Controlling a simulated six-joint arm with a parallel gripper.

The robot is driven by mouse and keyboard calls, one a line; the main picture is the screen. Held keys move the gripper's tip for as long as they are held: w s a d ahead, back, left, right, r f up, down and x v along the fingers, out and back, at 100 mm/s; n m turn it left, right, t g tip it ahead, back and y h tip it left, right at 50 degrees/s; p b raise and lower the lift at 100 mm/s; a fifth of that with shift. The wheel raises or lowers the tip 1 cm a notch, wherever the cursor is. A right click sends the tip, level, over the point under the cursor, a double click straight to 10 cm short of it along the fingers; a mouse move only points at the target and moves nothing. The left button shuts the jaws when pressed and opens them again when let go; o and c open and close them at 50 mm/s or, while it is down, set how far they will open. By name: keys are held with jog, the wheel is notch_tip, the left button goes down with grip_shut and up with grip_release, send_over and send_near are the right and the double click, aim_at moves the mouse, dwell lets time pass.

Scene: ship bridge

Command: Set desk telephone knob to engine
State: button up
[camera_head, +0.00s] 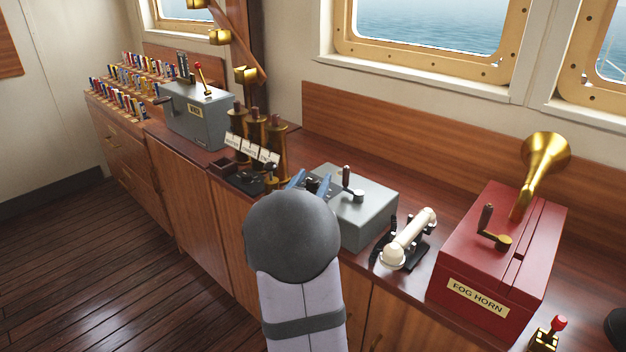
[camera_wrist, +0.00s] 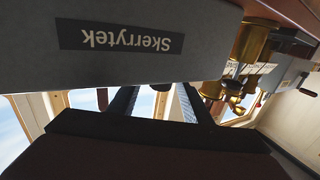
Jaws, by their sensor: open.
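A telephone with a cream handset (camera_head: 412,236) lies on a dark cradle on the counter, between a grey box and the red fog horn box. Its knob and any engine marking are too small to make out. My gripper (camera_head: 311,182) is open, with blue-padded fingers over the left side of the grey box (camera_head: 370,205); my arm hides part of that side. In the wrist view the fingers (camera_wrist: 158,103) are apart with nothing seen between them, and a grey face with an upside-down "Skerrytek" label (camera_wrist: 118,38) is close. The telephone is not recognisable there.
The red fog horn box (camera_head: 500,255) with a brass horn stands right of the telephone. A grey lever box (camera_head: 197,115) and flag racks are farther left.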

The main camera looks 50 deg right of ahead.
jog(key=shift+d, duration=0.15)
jog(key=shift+c, duration=0.4)
jog(key=c, duration=1)
jog(key=shift+w+m+g+p, duration=0.1)
jog(key=shift+m+g+p, duration=0.2)
jog(key=shift+g+p, duration=0.1)
jog(key=m+g+p, duration=0.1)
jog(key=g, duration=0.1)
jog(key=m+g+h+p, duration=0.1)
jog(key=m+g+p, duration=0.1)
jog(key=shift+r+g+h, duration=0.15)
jog(key=shift+g+h, duration=0.15)
jog(key=shift+g, duration=0.1)
jog(key=m+g+p, duration=0.1)
jog(key=m+g, duration=0.1)
jog(key=g, duration=0.1)
jog(key=m+g+p, duration=0.2)
jog(key=m+g, duration=0.1)
jog(key=g, duration=0.1)
jog(key=shift+g+y, duration=0.4)
jog(key=shift+g, duration=0.1)
jog(key=o, duration=1.1)
